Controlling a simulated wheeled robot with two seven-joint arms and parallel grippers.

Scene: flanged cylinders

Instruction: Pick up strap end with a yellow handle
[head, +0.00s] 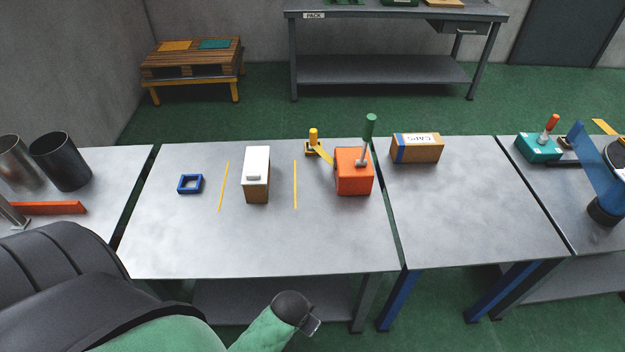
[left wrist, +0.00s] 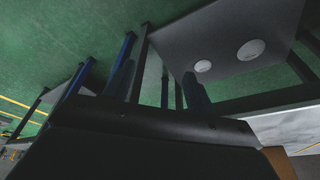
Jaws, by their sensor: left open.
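The strap end with a yellow handle (head: 313,136) stands upright near the back edge of the middle table. A yellow strap (head: 324,154) runs from it to an orange block (head: 354,172). The block carries a grey lever with a green handle (head: 370,125). My left gripper (head: 313,326) is low in the head view, in front of the table's near edge, well away from the strap end. It is open, and nothing shows in it. The left wrist view shows the floor and table undersides, with a dark shape across the bottom. My right gripper is out of view.
A white-topped box (head: 257,178) and a blue square frame (head: 190,184) lie left of the strap. A CAPS box (head: 416,149) is to the right. The table's near edge (head: 265,276) lies between gripper and strap end. The table's front area is clear.

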